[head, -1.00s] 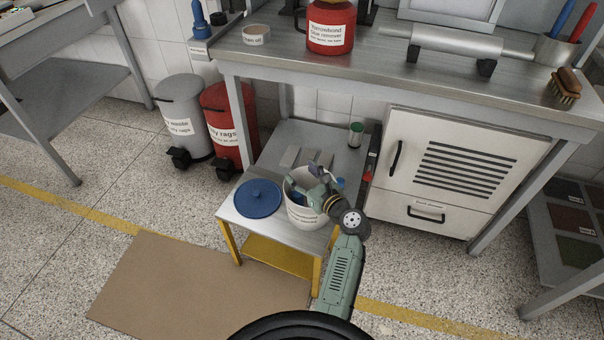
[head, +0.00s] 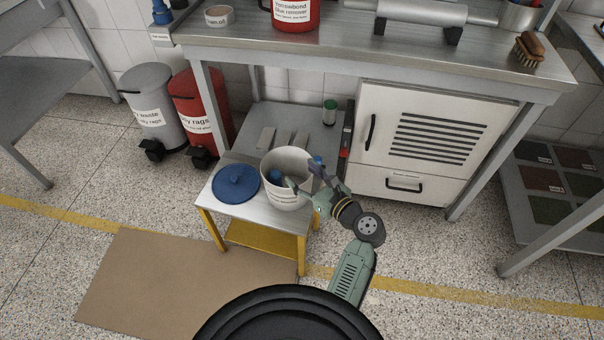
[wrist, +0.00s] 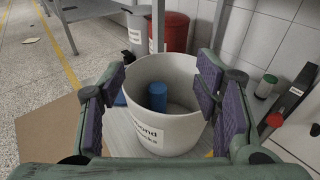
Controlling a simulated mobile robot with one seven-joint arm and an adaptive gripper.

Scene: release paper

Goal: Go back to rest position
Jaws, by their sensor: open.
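My gripper (head: 305,178) is open and empty, just right of the white bucket (head: 278,199) in the head view. In the wrist view its purple-padded fingers (wrist: 160,92) stand wide apart, with the bucket (wrist: 180,135) seen between them. I cannot tell whether a finger touches the bucket's rim. The bucket stands upright on a small step stool with a metal top (head: 240,207) and yellow legs. A blue cylinder (wrist: 157,97) is inside the bucket. My arm reaches up from the bottom of the head view, bent at the elbow.
A blue lid (head: 236,183) lies on the stool left of the bucket. Behind are a low shelf with a green-capped jar (head: 330,112), a white cabinet (head: 430,140) and the workbench above (head: 380,60). A red bin (head: 199,115) stands left. The floor in front is open, with brown cardboard (head: 170,280).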

